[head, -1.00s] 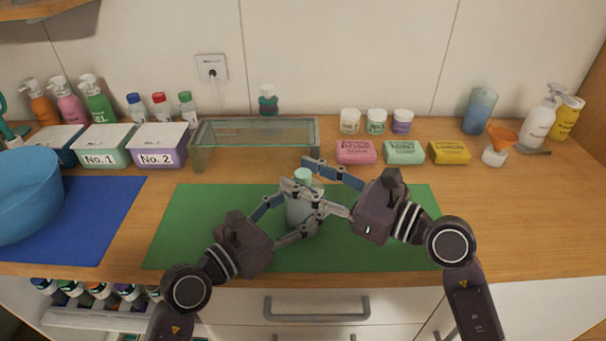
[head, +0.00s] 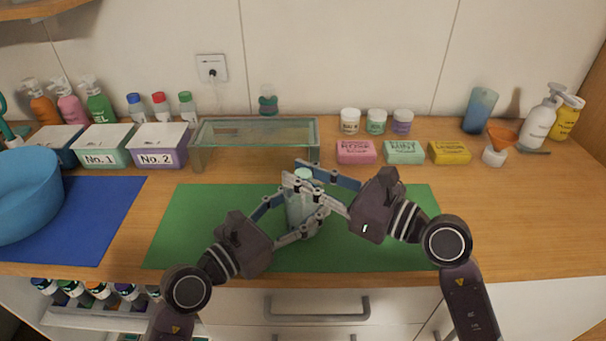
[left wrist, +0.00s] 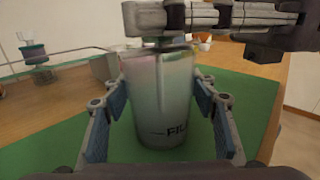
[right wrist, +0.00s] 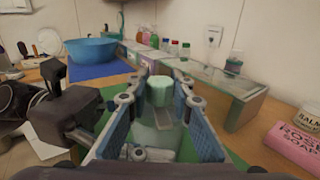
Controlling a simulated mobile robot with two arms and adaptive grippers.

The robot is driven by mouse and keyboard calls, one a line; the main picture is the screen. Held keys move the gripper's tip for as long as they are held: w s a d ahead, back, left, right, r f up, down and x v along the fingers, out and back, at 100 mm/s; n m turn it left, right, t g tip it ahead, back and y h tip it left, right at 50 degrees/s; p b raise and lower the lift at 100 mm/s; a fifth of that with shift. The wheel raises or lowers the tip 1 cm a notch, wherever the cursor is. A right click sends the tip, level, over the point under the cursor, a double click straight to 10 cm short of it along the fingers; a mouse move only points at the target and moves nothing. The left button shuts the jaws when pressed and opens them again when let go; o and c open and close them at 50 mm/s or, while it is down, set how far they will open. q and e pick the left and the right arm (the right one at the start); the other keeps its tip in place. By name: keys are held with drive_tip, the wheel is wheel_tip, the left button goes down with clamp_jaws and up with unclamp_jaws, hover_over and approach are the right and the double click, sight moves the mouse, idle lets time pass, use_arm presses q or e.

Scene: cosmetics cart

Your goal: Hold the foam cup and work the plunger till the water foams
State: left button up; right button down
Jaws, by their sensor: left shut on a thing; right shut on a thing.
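The foam cup (head: 302,212) stands upright over the green mat, a clear pale cup with dark lettering in the left wrist view (left wrist: 165,100). My left gripper (head: 294,220) is shut around its body, one finger on each side. The plunger's pale green knob (head: 305,174) is above the cup, partly hidden by fingers; it shows between the fingers in the right wrist view (right wrist: 160,91). My right gripper (head: 296,172) is shut on the knob from the right, above my left gripper. I cannot tell whether the water is foamy.
The green mat (head: 390,245) is clear around the cup. A blue basin (head: 25,200) on a blue mat (head: 100,225) is at left. The wooden counter is free at right.

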sight(304, 173)
wheel_tip(304, 173, up, 5)
drive_tip(key=shift+r, duration=0.2)
drive_tip(key=c, duration=1.7)
unclamp_jaws()
drive_tip(key=shift+o, duration=0.2)
drive_tip(key=shift+d, duration=0.1)
drive_tip(key=v, duration=1.2)
drive_tip(key=shift+f, duration=0.1)
